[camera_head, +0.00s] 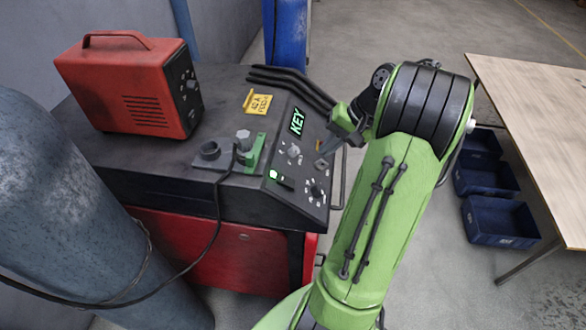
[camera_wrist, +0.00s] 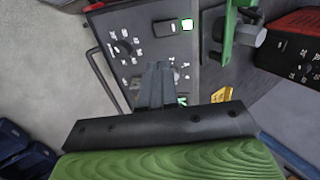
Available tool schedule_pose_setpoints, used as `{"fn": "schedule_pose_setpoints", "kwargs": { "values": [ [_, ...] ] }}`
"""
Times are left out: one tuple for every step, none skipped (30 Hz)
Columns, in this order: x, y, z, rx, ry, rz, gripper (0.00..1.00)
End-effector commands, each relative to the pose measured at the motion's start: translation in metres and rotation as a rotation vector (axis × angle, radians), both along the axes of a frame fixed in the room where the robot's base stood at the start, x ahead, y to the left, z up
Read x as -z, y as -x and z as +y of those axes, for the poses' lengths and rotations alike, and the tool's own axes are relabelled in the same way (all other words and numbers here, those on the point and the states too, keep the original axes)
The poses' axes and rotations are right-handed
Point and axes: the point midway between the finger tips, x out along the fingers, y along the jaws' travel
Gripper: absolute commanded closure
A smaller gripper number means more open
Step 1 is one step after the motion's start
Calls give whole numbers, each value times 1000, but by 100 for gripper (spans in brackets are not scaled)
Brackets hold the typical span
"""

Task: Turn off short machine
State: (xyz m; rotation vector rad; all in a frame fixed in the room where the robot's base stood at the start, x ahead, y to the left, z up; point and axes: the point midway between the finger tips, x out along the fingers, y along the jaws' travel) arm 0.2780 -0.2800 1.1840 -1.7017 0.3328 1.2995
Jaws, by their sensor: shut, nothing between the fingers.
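A low dark machine (camera_head: 150,185) has a sloped control panel (camera_head: 275,205) at its right end. The panel carries a lit green display reading KEY (camera_head: 297,122), a grey knob (camera_head: 293,150), a dial with white marks (camera_head: 316,190) and a dark rocker switch (camera_head: 285,183) beside a glowing green light (camera_head: 273,175). In the wrist view the rocker (camera_wrist: 166,28), lit light (camera_wrist: 187,24) and dial (camera_wrist: 123,48) lie beyond my fingertips. My gripper (camera_head: 326,147) is shut and empty over the panel's upper right part; it also shows in the wrist view (camera_wrist: 158,70), hiding part of the panel. Contact is unclear.
A red box unit (camera_head: 125,90) stands on the machine's left top. A green clamp (camera_head: 250,155) with a cable sits beside the panel. A grey cylinder (camera_head: 70,200) is at left. A wooden table (camera_head: 530,100) and blue bins (camera_head: 500,220) stand at right.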

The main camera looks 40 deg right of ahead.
Motion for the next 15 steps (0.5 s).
{"fn": "schedule_pose_setpoints", "kwargs": {
  "values": [
    [1, 0, 0, -1, 0, 0, 100],
    [1, 0, 0, -1, 1, 0, 100],
    [1, 0, 1, -1, 1, 0, 100],
    [1, 0, 1, -1, 1, 0, 100],
    [2, -1, 1, -2, 1, 1, 100],
    [4, -2, 2, -2, 1, 1, 100],
    [6, -3, 3, -3, -1, 0, 100],
    [9, -4, 4, -4, -1, 1, 100],
    [15, -7, 6, -6, -2, 1, 100],
    [20, -9, 8, -5, -2, 1, 100],
    [26, -11, 10, -5, -2, 2, 100],
    [34, -15, 13, -6, -3, 2, 100],
    [40, -17, 15, -6, -3, 1, 100],
    [46, -20, 17, -6, -4, 3, 100],
    [54, -23, 20, -6, -3, 2, 100]
  ]
}}
